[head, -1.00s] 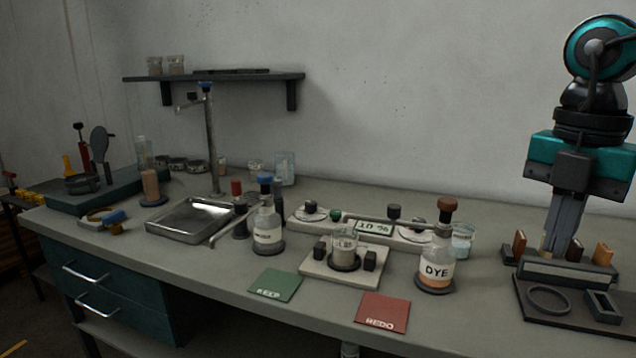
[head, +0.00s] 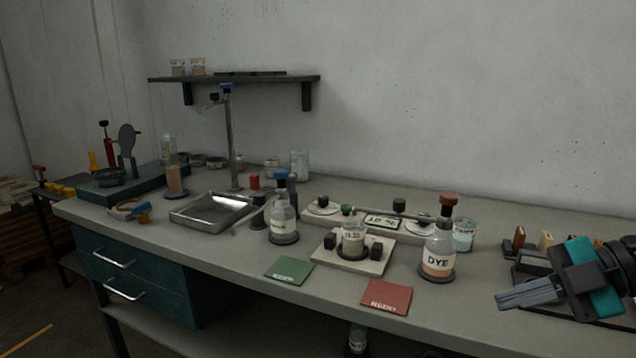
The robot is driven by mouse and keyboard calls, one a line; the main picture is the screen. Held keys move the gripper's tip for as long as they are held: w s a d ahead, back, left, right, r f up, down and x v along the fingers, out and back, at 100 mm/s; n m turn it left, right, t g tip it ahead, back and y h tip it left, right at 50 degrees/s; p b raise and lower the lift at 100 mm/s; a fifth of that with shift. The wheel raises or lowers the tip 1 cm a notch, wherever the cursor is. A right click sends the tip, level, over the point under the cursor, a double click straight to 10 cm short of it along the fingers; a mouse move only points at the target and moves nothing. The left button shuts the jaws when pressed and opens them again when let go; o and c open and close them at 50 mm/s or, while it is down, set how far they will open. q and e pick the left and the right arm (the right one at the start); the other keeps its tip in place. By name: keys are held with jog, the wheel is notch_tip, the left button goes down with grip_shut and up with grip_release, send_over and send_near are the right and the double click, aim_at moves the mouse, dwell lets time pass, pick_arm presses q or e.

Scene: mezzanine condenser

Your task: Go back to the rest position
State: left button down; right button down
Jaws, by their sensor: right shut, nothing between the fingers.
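My right gripper (head: 525,295) comes in from the right edge of the head view. It is shut and empty, with its fingers pointing left over the front right of the bench (head: 455,326). It hangs in front of the dark rack (head: 534,262) and hides part of it. The DYE bottle (head: 438,256) stands to the left of the fingertips, apart from them. My left gripper does not show.
A shelf (head: 235,77) hangs above.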

notch_tip(320, 180, down, 16)
jog(key=s+f+m+t+h+p, duration=0.15)
jog(key=m+t+h, duration=0.25)
jog(key=m+t, duration=0.75)
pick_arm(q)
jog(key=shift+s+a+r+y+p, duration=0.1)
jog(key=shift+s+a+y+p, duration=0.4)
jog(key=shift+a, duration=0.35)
pick_arm(e)
jog(key=s+a+f+m+g+h, duration=0.4)
jog(key=s+a+f+m, duration=0.4)
jog(key=a+f, duration=0.4)
jog(key=shift+s+a+f+m+g+h, duration=0.3)
jog(key=shift+s+m+g+h, duration=0.1)
jog(key=shift+s+g, duration=0.3)
jog(key=c, duration=1.8)
grip_release()
jog(key=shift+w+r, duration=0.1)
jog(key=shift+c, duration=0.2)
